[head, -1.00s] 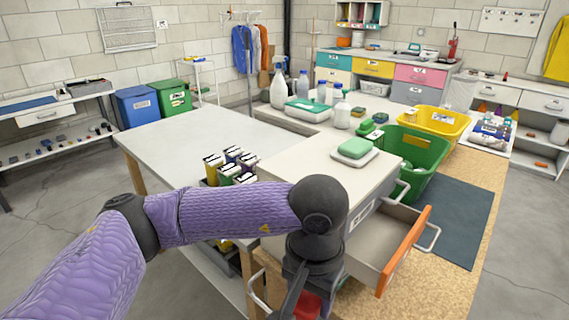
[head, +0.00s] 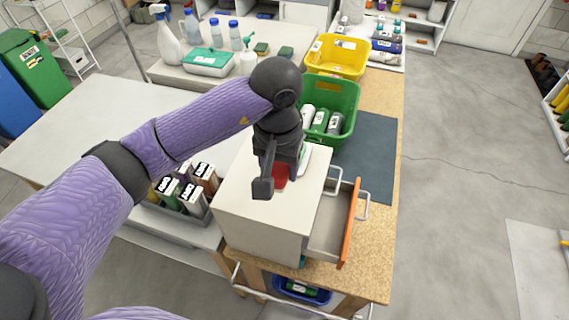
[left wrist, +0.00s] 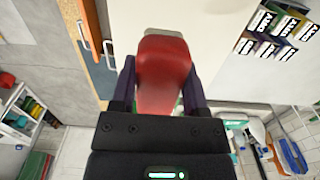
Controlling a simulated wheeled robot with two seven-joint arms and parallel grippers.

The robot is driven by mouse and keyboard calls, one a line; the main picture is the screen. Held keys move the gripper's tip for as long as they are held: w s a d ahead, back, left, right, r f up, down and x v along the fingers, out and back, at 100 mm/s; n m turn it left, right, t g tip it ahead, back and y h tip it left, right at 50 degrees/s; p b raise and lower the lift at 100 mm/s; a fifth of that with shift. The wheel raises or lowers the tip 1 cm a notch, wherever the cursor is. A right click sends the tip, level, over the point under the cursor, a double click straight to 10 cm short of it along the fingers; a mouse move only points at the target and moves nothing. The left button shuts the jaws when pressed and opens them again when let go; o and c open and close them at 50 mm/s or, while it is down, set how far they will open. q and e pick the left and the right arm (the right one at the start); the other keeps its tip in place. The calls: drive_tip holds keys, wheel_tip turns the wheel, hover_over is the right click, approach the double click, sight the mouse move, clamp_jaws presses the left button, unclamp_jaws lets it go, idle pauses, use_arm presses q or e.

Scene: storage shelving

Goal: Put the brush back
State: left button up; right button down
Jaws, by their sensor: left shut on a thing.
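My left gripper (head: 280,178) is over the top of the white drawer cabinet (head: 250,220). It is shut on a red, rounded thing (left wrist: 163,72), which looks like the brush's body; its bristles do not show. In the left wrist view the red thing sits between the two fingers, and in the head view only a small red part (head: 282,172) shows below my wrist. The cabinet's drawer (head: 328,222), with an orange front (head: 348,225), stands open on the right side. My right gripper is not in view.
A green bin (head: 345,95) with bottles and a yellow bin (head: 340,60) stand behind the cabinet. A grey tray of labelled containers (head: 170,215) is left of it. Spray and other bottles (head: 190,25) stand at the back. The dark mat (head: 368,155) is clear.

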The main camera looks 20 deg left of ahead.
sight(279, 206)
use_arm(q)
drive_tip(key=f, duration=0.9)
drive_tip(key=shift+s+f, duration=0.25)
drive_tip(key=shift+s, duration=0.05)
drive_tip(key=o, duration=1.2)
wheel_tip(279, 206, up, 12)
drive_tip(key=shift+r, duration=0.15)
